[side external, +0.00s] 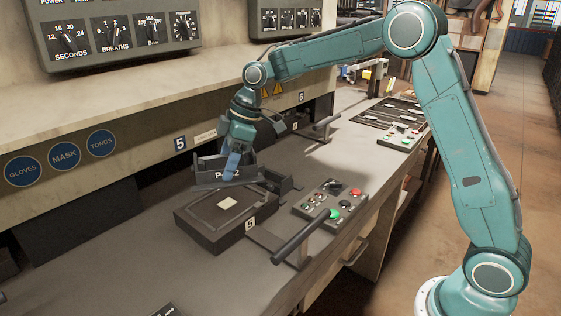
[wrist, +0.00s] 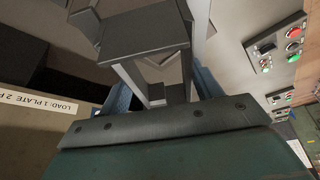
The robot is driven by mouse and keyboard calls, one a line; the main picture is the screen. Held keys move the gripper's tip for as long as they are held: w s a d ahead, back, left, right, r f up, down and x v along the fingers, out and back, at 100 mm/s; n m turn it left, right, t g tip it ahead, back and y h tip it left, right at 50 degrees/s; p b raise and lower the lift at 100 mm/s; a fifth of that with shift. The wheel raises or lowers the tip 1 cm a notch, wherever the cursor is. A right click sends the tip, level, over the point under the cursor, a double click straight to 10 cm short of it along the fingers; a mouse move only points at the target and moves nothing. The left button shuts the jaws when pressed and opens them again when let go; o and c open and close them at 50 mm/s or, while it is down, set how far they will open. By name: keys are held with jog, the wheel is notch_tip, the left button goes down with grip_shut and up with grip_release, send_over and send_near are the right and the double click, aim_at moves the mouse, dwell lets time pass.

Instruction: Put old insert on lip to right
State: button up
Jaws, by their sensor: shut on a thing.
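The old insert appears to be a dark grey, open-topped piece marked with a partly hidden "P" label (side external: 209,174). My gripper (side external: 232,168) is shut on it, with a blue finger across its front. The piece is over the back of a dark box (side external: 222,222) with a pale square on top; whether it touches the box is unclear. In the wrist view, the dark grey piece (wrist: 145,42) fills the space beyond the blue fingers of my gripper (wrist: 165,92). A dark bracket or edge (side external: 285,184) is just right of it; I cannot tell whether this is the lip.
A control panel (side external: 331,202) with red and green buttons is right of the box. A black bar handle (side external: 298,240) sticks out toward the bench front. Another handle (side external: 318,127) is farther back.

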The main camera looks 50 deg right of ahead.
jog(key=s+d+f+m, duration=0.1)
jog(key=s+d+m, duration=0.1)
jog(key=s+d+f+m+t+h, duration=0.1)
jog(key=d+m, duration=0.1)
jog(key=s+d+f+m+t+h, duration=0.1)
jog(key=s+d+m, duration=0.1)
jog(key=m, duration=0.1)
jog(key=shift+s+d+f, duration=0.15)
jog(key=shift+s, duration=0.2)
jog(key=shift+s+d+f+m, duration=0.2)
jog(key=shift+s+d+m, duration=0.2)
jog(key=shift+s+d, duration=0.05)
jog(key=m+h, duration=0.1)
jog(key=m, duration=0.2)
jog(key=shift+a+f, duration=0.1)
jog(key=shift+m+h, duration=1)
jog(key=shift+m, duration=0.9)
jog(key=shift+d, duration=0.25)
